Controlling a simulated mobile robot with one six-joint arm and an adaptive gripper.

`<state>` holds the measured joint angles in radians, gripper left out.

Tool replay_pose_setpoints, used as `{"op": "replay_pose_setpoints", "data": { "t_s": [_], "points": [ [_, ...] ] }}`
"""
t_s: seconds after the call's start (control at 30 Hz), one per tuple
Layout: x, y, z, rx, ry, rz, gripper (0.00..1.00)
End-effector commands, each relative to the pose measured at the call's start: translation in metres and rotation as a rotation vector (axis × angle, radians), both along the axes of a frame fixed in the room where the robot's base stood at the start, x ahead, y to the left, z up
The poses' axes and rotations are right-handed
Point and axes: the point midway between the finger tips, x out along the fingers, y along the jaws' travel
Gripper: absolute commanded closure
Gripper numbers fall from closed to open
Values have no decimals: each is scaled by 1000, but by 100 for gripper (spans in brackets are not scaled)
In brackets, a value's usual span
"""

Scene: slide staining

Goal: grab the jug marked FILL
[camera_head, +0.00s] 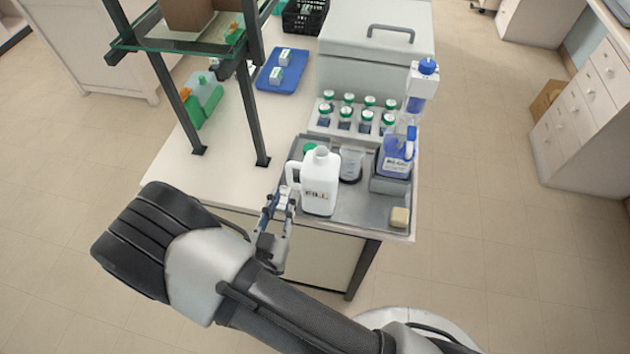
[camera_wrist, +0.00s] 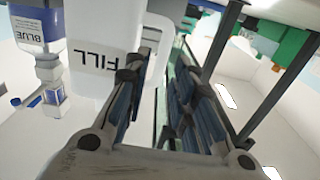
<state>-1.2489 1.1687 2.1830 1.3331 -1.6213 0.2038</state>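The white jug marked FILL (camera_head: 320,185) stands upright on the grey tray at the bench's front end. Its loop handle (camera_head: 292,173) faces left, toward my gripper (camera_head: 277,204). In the wrist view the jug (camera_wrist: 92,80) appears upside down, on the left beside one finger. My gripper (camera_wrist: 163,85) is open, its two blue-padded fingers apart. White jug material shows near the gap at the fingertips. I cannot tell whether the handle lies fully between the fingers.
The grey tray (camera_head: 345,217) also holds a beaker (camera_head: 351,163), a blue-labelled bottle (camera_head: 395,155) and a yellowish block (camera_head: 399,217). Several green-capped bottles stand behind. A dark-legged glass shelf (camera_head: 168,90) rises to the left. The bench top left of the tray is clear.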

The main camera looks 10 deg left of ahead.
Motion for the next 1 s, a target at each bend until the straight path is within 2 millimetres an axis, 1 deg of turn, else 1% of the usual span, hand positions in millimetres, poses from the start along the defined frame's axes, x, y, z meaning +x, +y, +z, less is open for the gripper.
{"op": "replay_pose_setpoints", "data": {
  "t_s": [0.03, 0.1, 0.27, 0.37, 0.5, 0.6, 0.7, 0.93, 1.0],
  "points": [
    [9, -2, -1, 2, 0, -4, 76],
    [18, -2, -1, 2, 0, -3, 76],
    [27, -2, 0, 1, 0, 0, 76],
    [37, -2, -1, 3, 0, -2, 76],
    [60, -2, -3, 4, -1, -4, 76],
    [72, -3, -3, 2, 0, -2, 76],
    [78, -3, -3, 1, 0, -1, 76],
    [78, -2, -2, 0, 0, 1, 76],
    [78, -2, -2, 0, 0, 1, 81]
  ]
}}
